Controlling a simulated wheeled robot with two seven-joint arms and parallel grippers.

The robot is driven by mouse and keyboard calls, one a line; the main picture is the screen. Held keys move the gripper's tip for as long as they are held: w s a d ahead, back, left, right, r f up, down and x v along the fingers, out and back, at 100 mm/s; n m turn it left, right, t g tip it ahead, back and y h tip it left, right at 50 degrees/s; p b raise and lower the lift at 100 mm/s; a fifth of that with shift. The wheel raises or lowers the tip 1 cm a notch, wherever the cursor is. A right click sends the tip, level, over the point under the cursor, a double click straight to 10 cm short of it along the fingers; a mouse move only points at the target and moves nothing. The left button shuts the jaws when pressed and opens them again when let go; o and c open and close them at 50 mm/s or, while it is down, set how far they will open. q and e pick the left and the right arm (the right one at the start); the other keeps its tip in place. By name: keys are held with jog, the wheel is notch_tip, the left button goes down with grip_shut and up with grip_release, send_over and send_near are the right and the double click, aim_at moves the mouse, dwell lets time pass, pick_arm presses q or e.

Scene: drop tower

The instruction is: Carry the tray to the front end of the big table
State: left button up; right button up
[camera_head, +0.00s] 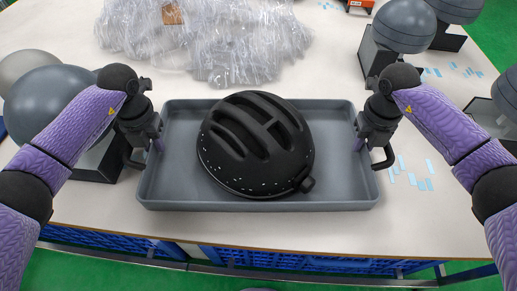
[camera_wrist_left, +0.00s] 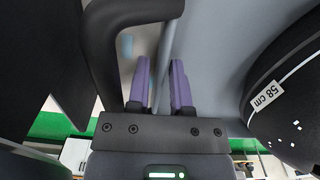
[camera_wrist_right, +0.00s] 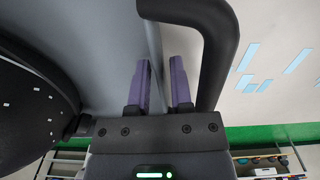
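The grey tray (camera_head: 350,190) lies flat on the big table (camera_head: 230,232), near the front edge at the middle. A black helmet (camera_head: 256,145) sits in it; the helmet also shows in the left wrist view (camera_wrist_left: 290,100) and the right wrist view (camera_wrist_right: 35,110). My left gripper (camera_head: 157,143) is at the tray's left side wall, my right gripper (camera_head: 359,143) at its right side wall. In the wrist views the fingers of the left gripper (camera_wrist_left: 160,85) and right gripper (camera_wrist_right: 160,80) stand apart, one each side of the wall. A black handle (camera_head: 384,162) curves outside the wall.
Clear plastic bags (camera_head: 210,40) lie behind the tray. Grey spheres on dark stands are at the left (camera_head: 50,100) and the back right (camera_head: 404,25). Light blue strips (camera_head: 420,184) lie right of the tray. Blue crates (camera_head: 300,262) show below the front edge.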

pick_arm(q)
jog(key=shift+c, duration=0.2)
pick_arm(e)
jog(key=shift+c, duration=0.2)
pick_arm(q)
grip_shut()
pick_arm(e)
grip_shut()
dwell(0.6)
